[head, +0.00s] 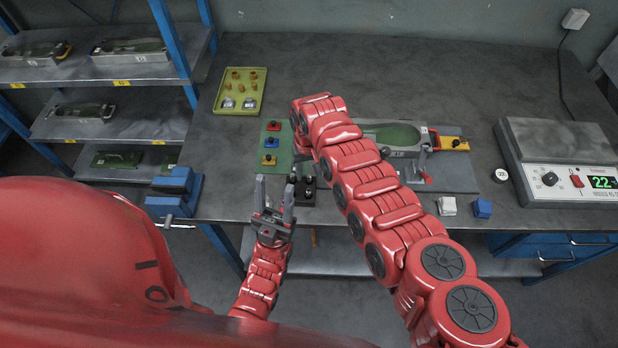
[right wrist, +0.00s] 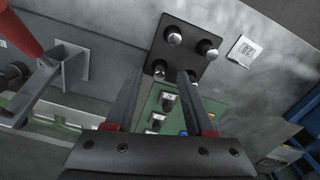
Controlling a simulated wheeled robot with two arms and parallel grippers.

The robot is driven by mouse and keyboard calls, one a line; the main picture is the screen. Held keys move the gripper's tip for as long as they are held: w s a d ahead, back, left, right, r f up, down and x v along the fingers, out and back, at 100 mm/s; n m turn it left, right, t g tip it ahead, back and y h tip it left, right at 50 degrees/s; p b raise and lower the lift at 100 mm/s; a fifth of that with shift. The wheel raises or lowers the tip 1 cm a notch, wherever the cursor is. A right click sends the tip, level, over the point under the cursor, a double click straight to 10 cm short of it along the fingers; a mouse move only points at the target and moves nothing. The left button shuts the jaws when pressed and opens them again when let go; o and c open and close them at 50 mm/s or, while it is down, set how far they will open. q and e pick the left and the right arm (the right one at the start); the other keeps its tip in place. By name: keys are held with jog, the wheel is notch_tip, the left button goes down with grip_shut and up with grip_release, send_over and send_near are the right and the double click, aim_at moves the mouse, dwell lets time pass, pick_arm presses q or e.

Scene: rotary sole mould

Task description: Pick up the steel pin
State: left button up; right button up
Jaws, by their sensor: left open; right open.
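Several steel pins with rounded bright heads stand in a black block (head: 304,196) near the table's front edge. In the right wrist view the block (right wrist: 186,52) shows with a pin (right wrist: 172,36) at its upper left and another pin (right wrist: 207,47) at its right. A third pin head (right wrist: 160,70) shows between the fingertips of my right gripper (right wrist: 158,76), which is open and empty. Whether the fingers stand around it or above it I cannot tell. In the head view my right arm hides that gripper. My left gripper (head: 275,192) is open and empty, just left of the block.
A green plate (head: 276,160) with red, blue and yellow pieces lies behind the block. A mould (head: 398,136) with a green sole lies right of it, partly behind my right arm. A yellow tray (head: 240,104), blue vise (head: 173,192) and scale (head: 570,178) stand around. Bare table shows at the back.

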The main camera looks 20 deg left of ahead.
aim_at(309, 181)
jog(key=shift+w+f+b, duration=0.1)
jog(key=shift+f+b, duration=0.3)
jog(key=shift+f, duration=0.8)
grip_shut()
